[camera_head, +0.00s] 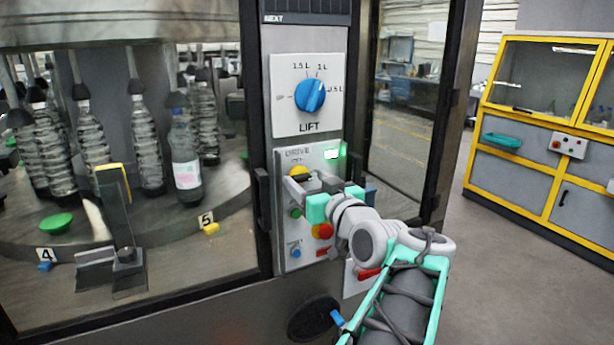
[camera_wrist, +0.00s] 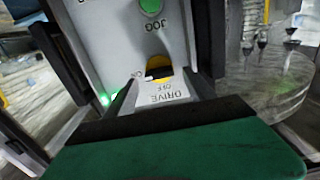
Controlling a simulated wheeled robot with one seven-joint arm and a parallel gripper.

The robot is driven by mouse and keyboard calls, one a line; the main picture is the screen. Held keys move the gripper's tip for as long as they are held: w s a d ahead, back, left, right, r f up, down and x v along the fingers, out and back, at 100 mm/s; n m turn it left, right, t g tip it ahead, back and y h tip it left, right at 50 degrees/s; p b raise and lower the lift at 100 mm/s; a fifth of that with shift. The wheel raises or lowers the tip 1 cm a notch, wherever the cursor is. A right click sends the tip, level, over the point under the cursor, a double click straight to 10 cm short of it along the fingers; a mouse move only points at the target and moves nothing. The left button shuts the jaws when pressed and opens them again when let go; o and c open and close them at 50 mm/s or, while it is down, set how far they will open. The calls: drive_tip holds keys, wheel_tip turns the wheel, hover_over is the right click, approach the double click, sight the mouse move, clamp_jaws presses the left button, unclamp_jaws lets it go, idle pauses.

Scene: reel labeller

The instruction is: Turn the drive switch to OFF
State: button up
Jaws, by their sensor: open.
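The drive switch (camera_head: 298,172) is a yellow knob on the grey control panel (camera_head: 309,258), under the word DRIVE. My gripper (camera_head: 312,183) is open right at the knob, partly hiding it in the head view. In the wrist view the yellow knob (camera_wrist: 158,66) shows with a dark bar across it. The DRIVE label (camera_wrist: 163,96) with OFF appears upside down below it. My gripper's open fingers (camera_wrist: 160,86) lie on either side of the knob; I cannot tell if they touch it. The knob's exact pointing is unclear. A green lamp (camera_head: 332,154) is lit beside it.
A blue LIFT dial (camera_head: 310,95) sits above. A green JOG button (camera_wrist: 150,6) and a red button (camera_head: 325,230) are close by. A dark door handle (camera_head: 262,200) stands left of the panel. Bottles (camera_head: 186,160) stand behind glass. Open floor lies to the right.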

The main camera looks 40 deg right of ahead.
drive_tip(key=shift+w+d, duration=0.1)
drive_tip(key=shift+w, duration=0.35)
drive_tip(key=shift+f, duration=0.1)
drive_tip(key=c, duration=1.4)
